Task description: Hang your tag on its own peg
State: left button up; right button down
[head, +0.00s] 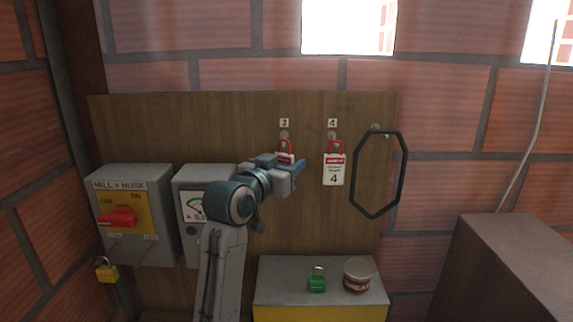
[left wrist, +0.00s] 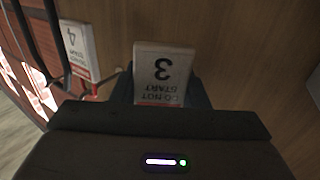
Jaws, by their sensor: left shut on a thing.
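My left gripper (head: 293,167) is shut on a white tag marked 3, at the wooden board in front of the peg under label 3. The tag (left wrist: 163,75) shows upside down between my fingers in the left wrist view, with "DO NOT START" on it. In the head view only the red top of the tag (head: 285,157) shows above my gripper, just below peg 3 (head: 284,135). I cannot tell whether its loop is around the peg. Tag 4 (head: 334,170) hangs by a red loop from peg 4 (head: 332,135). My right gripper is out of view.
A black loop (head: 402,165) hangs from a peg at the board's right. The mill switch box (head: 153,240) and a gauge box (head: 186,183) are at left. A green padlock (head: 317,283) and a red-and-white tin (head: 359,275) stand on a low box (head: 280,271). A yellow padlock (head: 107,271) hangs at left.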

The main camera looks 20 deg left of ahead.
pick_arm(q)
jog(key=o, duration=1)
jog(key=shift+o, duration=0.2)
jog(key=shift+s, duration=0.1)
